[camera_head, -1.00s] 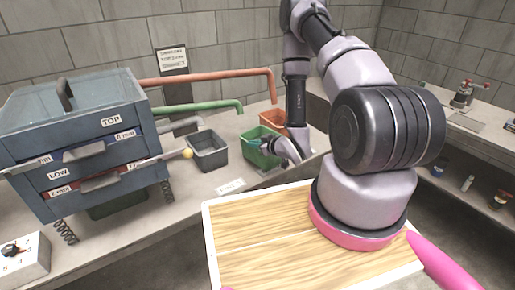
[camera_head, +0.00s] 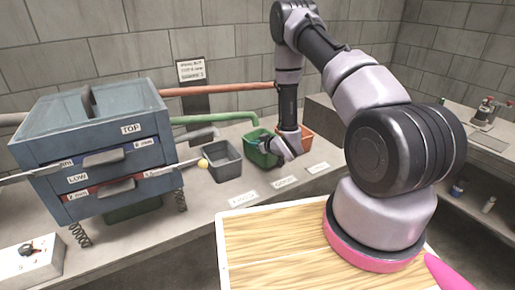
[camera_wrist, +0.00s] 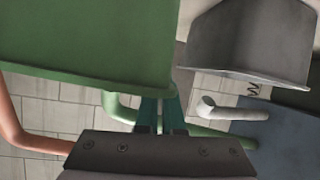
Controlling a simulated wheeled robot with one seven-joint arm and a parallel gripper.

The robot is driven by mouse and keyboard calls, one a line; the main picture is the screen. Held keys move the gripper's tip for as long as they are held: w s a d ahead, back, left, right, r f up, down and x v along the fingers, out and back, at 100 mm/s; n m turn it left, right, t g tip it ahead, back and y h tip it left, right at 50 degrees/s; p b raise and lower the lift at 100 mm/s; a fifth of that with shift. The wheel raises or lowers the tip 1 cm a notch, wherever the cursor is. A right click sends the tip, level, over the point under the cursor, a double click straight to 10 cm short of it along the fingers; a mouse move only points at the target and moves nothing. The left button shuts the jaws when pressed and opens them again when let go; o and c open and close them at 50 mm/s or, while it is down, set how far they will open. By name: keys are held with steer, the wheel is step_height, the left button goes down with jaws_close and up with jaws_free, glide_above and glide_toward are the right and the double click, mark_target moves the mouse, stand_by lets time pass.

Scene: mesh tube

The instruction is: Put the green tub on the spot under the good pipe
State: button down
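The green tub (camera_head: 262,155) stands upright at the back of the counter, just below the mouth of the green pipe (camera_head: 215,119). I cannot tell whether its base touches the counter. My gripper (camera_head: 277,146) is at its right side and appears shut on its rim. The red pipe (camera_head: 215,89) ends above the orange tub, and a short grey pipe (camera_head: 200,134) ends near the grey tub. A wall sign (camera_head: 191,71) is too small to read.
The grey tub (camera_head: 222,160) stands close left of the green tub. The orange tub (camera_head: 297,135) stands close right, behind my gripper. Small labels (camera_head: 285,182) lie on the clear counter in front. A blue drawer cabinet (camera_head: 95,150) with projecting rods stands left.

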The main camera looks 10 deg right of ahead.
steer(key=shift+w+a+f, duration=0.1)
steer(key=shift+w+a, duration=0.15)
steer(key=shift+w, duration=0.6)
steer(key=shift+w+a, duration=0.25)
steer(key=shift+w, duration=0.6)
steer(key=shift+f, duration=0.85)
steer(key=c, duration=1)
jaws_free()
steer(key=shift+f, duration=0.1)
steer(key=shift+o, duration=0.2)
steer(key=shift+s, duration=0.1)
